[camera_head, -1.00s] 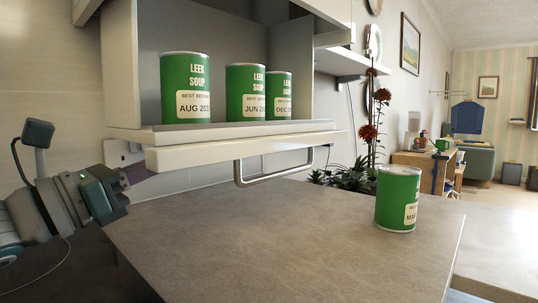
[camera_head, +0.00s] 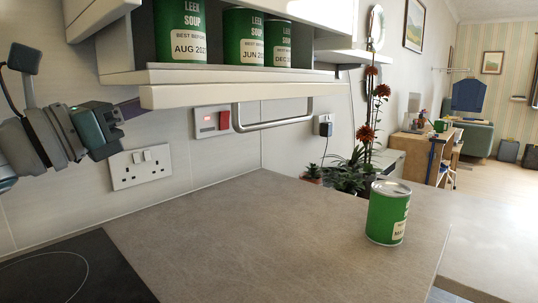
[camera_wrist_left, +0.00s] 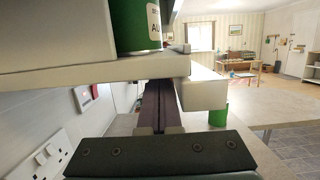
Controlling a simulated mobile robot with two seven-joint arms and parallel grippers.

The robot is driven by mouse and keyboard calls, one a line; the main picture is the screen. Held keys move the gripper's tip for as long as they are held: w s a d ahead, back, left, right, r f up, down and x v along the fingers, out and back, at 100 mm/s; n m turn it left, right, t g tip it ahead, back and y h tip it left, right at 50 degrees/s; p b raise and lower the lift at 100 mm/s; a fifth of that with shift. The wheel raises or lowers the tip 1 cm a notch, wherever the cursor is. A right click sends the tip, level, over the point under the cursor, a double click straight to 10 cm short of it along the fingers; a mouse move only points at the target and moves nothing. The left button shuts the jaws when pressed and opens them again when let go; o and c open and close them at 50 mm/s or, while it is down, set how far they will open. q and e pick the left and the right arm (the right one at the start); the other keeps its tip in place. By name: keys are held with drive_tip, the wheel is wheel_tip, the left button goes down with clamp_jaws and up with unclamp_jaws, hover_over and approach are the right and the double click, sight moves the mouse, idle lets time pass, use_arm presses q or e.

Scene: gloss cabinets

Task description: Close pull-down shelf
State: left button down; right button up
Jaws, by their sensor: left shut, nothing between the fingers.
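The pull-down shelf (camera_head: 240,74) is a pale grey board with a white front rail (camera_head: 200,95), below the open wall cabinet (camera_head: 90,40). A metal bar handle (camera_head: 275,124) hangs under the rail. Three green leek soup cans stand on the shelf: left (camera_head: 181,30), middle (camera_head: 245,36) and right (camera_head: 278,42). My left gripper (camera_head: 135,106) is shut and empty at the rail's left end, close under the shelf. In the left wrist view its dark fingers (camera_wrist_left: 158,106) lie together beside the rail end (camera_wrist_left: 205,93); contact is hard to tell. My right gripper is not in view.
A fourth green can (camera_head: 388,215) stands on the grey countertop (camera_head: 260,235), near its right edge. A black hob (camera_head: 70,270) is at front left. Sockets (camera_head: 140,166) and a red switch (camera_head: 224,120) are on the wall. A flowering plant (camera_head: 355,175) stands behind the counter.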

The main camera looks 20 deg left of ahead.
sight(181, 43)
use_arm(q)
wheel_tip(181, 43, up, 7)
drive_tip(key=p, duration=0.3)
drive_tip(key=shift+f, duration=0.2)
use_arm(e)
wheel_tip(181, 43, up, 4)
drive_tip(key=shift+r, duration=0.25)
use_arm(q)
drive_tip(key=shift+f, duration=0.15)
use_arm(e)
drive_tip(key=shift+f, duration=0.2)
